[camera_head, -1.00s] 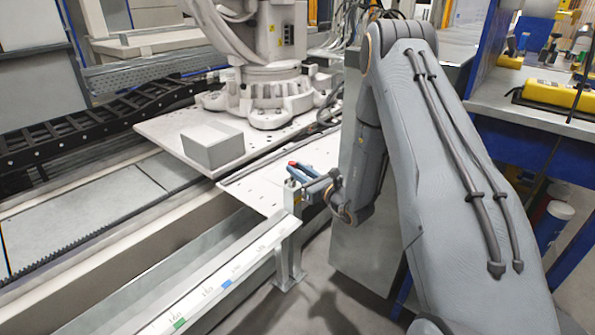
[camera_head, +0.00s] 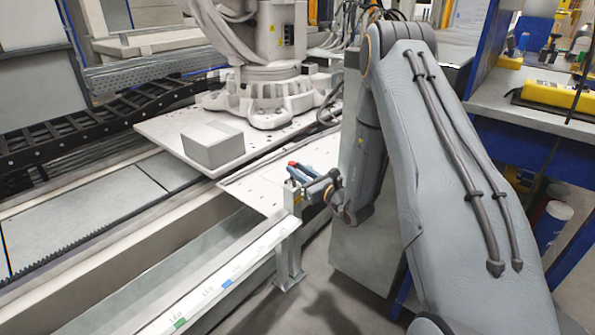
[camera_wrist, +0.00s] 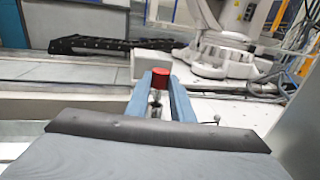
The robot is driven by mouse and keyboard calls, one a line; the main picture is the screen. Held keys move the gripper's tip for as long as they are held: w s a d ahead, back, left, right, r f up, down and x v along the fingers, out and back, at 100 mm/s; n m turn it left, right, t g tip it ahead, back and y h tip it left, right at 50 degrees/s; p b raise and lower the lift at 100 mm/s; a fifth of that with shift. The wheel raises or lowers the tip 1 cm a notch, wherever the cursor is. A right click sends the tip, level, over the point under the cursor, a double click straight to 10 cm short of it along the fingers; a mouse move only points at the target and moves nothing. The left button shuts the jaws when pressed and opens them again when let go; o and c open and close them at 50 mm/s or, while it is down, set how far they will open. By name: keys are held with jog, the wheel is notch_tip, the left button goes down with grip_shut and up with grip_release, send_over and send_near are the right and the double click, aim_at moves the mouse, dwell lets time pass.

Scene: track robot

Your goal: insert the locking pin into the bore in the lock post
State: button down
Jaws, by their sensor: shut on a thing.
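The locking pin shows as a red head (camera_wrist: 160,76) between the two blue fingers in the wrist view. It also shows as a small red spot (camera_head: 291,164) in the head view. My gripper (camera_wrist: 162,85) is shut on it. In the head view my gripper (camera_head: 298,170) is just above the pale lock post (camera_head: 291,203) at the end of the rail. A small dark piece shows at the top of the post. The pin's lower part is mostly hidden, and the bore cannot be made out, so I cannot tell whether the pin is in it.
A white plate (camera_head: 262,195) with holes lies behind the post. A grey box (camera_head: 212,146) and a large robot base (camera_head: 265,97) stand on the carriage. A marked rail (camera_head: 215,285) runs to the lower left. A grey cabinet (camera_head: 352,235) stands close on the right.

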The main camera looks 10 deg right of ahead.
jog(key=shift+f+b, duration=1)
jog(key=shift+f, duration=0.85)
jog(key=c, duration=1.5)
grip_release()
jog(key=shift+o, duration=0.2)
jog(key=shift+s, duration=0.1)
jog(key=p+v, duration=0.1)
jog(key=v, duration=0.6)
jog(key=shift+s+d, duration=0.15)
jog(key=shift+s, duration=0.2)
